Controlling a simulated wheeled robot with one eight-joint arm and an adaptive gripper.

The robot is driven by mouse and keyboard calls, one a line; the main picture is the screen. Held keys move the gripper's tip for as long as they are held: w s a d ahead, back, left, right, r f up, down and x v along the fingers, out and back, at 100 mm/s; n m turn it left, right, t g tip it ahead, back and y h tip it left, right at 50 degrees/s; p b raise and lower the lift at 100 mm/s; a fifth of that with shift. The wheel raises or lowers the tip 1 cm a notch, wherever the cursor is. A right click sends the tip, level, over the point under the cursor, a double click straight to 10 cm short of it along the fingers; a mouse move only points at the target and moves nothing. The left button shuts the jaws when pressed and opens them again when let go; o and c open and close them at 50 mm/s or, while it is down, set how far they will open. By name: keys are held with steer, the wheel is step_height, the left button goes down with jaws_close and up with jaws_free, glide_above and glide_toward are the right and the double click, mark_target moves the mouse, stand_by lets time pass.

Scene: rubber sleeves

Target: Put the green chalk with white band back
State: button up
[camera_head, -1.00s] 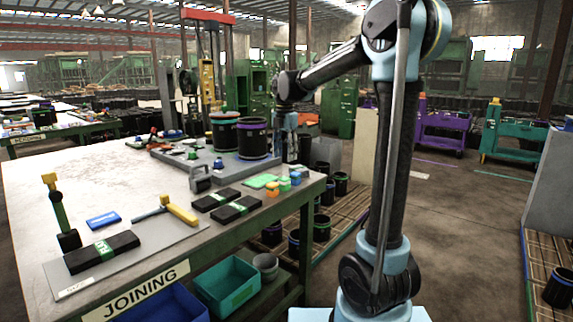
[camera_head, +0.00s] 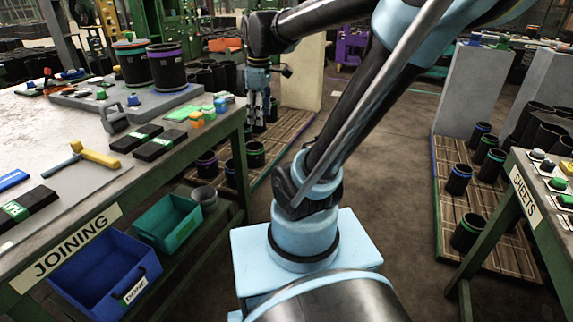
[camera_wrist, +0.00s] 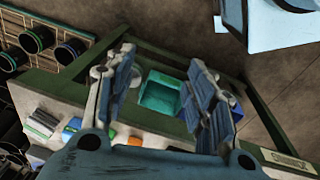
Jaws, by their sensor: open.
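Small green, orange and blue pieces stand near the right edge of the joining table (camera_head: 60,130). My gripper (camera_head: 258,112) hangs just beyond the table's right edge, apart from these pieces. In the wrist view its two fingers (camera_wrist: 162,62) are spread with nothing between them. An orange piece (camera_wrist: 133,141) shows low in that view, partly hidden by the gripper.
A teal bin (camera_head: 168,222) and a blue bin (camera_head: 105,275) sit on the shelf below. Black sleeves (camera_head: 168,67) stand on a grey plate on the table. A sheets table (camera_head: 523,190) stands at right.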

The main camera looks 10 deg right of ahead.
steer(key=s+d+f+m+t, duration=0.1)
steer(key=s+d+f+m, duration=0.5)
steer(key=s+f+m, duration=0.5)
steer(key=shift+s+f+m, duration=0.4)
steer(key=shift+s+f, duration=0.3)
steer(key=shift+f, duration=0.2)
